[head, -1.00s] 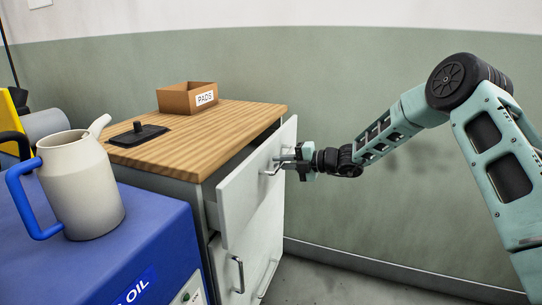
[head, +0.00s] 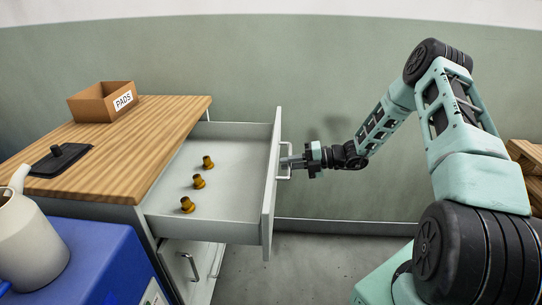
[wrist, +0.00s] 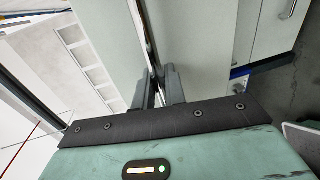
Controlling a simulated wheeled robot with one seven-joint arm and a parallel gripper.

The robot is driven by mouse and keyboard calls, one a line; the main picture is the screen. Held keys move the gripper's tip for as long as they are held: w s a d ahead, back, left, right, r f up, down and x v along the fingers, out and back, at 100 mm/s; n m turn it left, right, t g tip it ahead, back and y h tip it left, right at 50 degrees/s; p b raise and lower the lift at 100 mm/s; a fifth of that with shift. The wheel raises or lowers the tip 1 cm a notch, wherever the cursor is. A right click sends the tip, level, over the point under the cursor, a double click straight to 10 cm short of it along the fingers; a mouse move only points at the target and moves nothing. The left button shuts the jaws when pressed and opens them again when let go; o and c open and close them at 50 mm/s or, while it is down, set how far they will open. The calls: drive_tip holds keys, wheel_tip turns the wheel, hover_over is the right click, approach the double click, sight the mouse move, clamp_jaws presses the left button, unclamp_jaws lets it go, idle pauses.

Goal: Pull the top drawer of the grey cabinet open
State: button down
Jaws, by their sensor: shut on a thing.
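The grey cabinet (head: 148,228) has a wooden top, and its top drawer (head: 226,196) stands well out, with its inside showing. Three small brass-coloured pieces (head: 199,182) lie in a row in the drawer. My gripper (head: 287,163) is shut on the drawer's bar handle (head: 289,160) at the right side of the drawer front. In the wrist view the fingers (wrist: 159,88) close together against the pale drawer front; the gripped part of the handle is mostly hidden by them.
A cardboard PADS box (head: 103,102) and a black plate with a knob (head: 59,160) sit on the cabinet top. A pale jug (head: 30,240) stands on a blue unit (head: 95,260) at left. Lower handles (head: 190,267) show below. Floor right of the drawer is clear; stacked wood (head: 528,165) is at far right.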

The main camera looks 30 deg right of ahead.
drive_tip(key=shift+f+p+v, duration=0.15)
drive_tip(key=shift+v, duration=0.5)
drive_tip(key=shift+f+p+v, duration=0.15)
drive_tip(key=shift+v, duration=0.55)
drive_tip(key=c, duration=1.6)
unclamp_jaws()
drive_tip(key=shift+o, duration=0.2)
drive_tip(key=shift+d, duration=0.1)
drive_tip(key=b+v, duration=0.1)
drive_tip(key=v, duration=1.6)
drive_tip(key=shift+s, duration=0.1)
